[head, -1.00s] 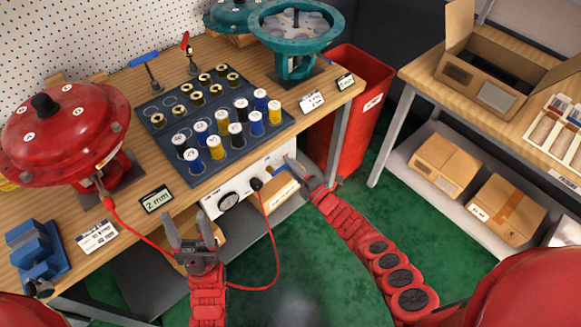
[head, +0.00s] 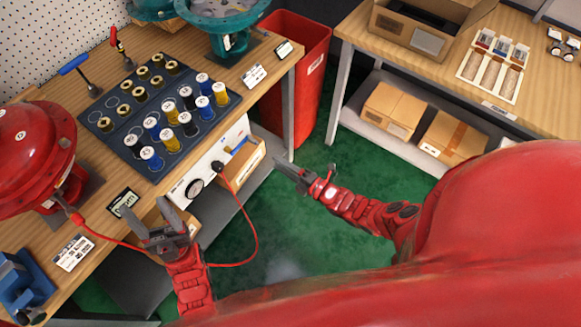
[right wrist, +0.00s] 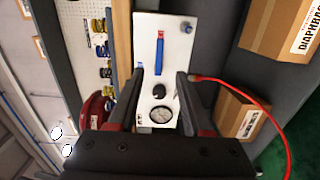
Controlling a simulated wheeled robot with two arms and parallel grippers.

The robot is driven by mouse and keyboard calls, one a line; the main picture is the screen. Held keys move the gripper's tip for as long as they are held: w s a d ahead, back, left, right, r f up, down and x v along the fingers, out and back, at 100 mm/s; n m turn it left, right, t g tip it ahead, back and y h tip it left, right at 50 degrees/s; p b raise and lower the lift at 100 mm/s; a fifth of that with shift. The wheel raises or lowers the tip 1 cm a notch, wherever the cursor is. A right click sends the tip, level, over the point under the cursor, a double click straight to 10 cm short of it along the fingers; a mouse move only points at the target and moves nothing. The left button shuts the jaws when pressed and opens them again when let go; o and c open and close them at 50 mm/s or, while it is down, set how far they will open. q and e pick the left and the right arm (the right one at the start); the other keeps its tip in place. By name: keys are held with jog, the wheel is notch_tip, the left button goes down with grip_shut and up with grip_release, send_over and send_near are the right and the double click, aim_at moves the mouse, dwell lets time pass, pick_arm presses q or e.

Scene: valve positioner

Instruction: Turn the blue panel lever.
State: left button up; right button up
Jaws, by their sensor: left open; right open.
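The blue panel lever (head: 237,146) is on the white front panel (head: 208,172) under the workbench edge, near the panel's right end. In the right wrist view the lever (right wrist: 160,54) lies along the panel's long side, fully visible, beyond the fingertips. My right gripper (head: 280,161) is open and empty, in the air to the right of the panel and apart from the lever. Its two fingers also show in the right wrist view (right wrist: 160,74). My left gripper (head: 150,218) is open and empty, near the bench's front edge, left of the panel.
A gauge (head: 194,189) and a black knob (head: 217,167) sit on the panel. A red hose (head: 257,240) hangs in a loop from it. A blue-handled lever (head: 75,65) stands on the bench. A red bin (head: 297,75) stands behind. Green floor is free right of the panel.

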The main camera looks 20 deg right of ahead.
jog(key=v, duration=0.3)
jog(key=shift+s+d, duration=0.2)
jog(key=shift+s, duration=0.1)
